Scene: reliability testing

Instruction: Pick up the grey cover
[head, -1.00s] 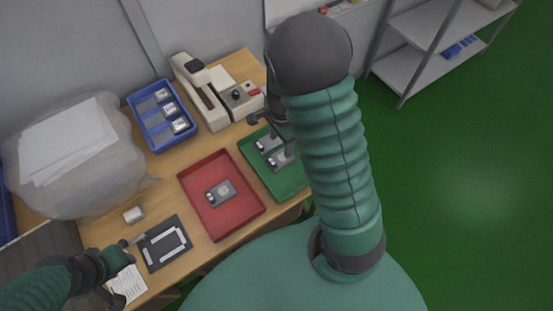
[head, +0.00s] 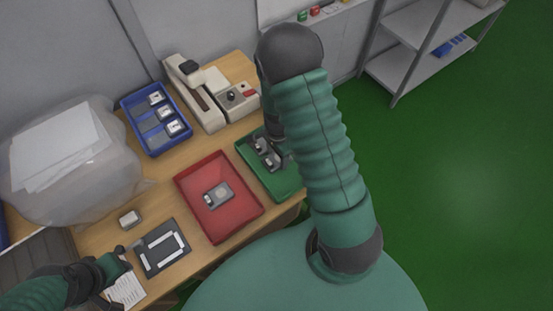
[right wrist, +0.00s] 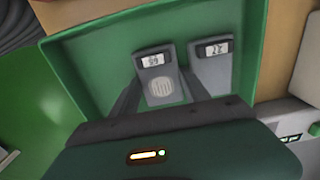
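Two grey pieces, which I take as the grey covers, lie in the green tray. In the right wrist view the left one (right wrist: 160,78) has a small number window and a round ribbed patch. The other grey piece (right wrist: 212,66) lies to its right. My right gripper (right wrist: 160,85) is open, with one dark finger on each side of the left piece; contact cannot be told. In the head view my right gripper (head: 275,152) is partly hidden by my arm over the green tray (head: 285,187). My left gripper (head: 119,252) is at the lower left, its fingers unclear.
A red tray (head: 236,218) holds another grey piece (head: 217,195). A blue bin (head: 142,142) with small parts and a beige press (head: 197,96) stand behind. A dark fixture (head: 150,262), a small white block (head: 130,218) and a clear bag (head: 110,185) are on the left.

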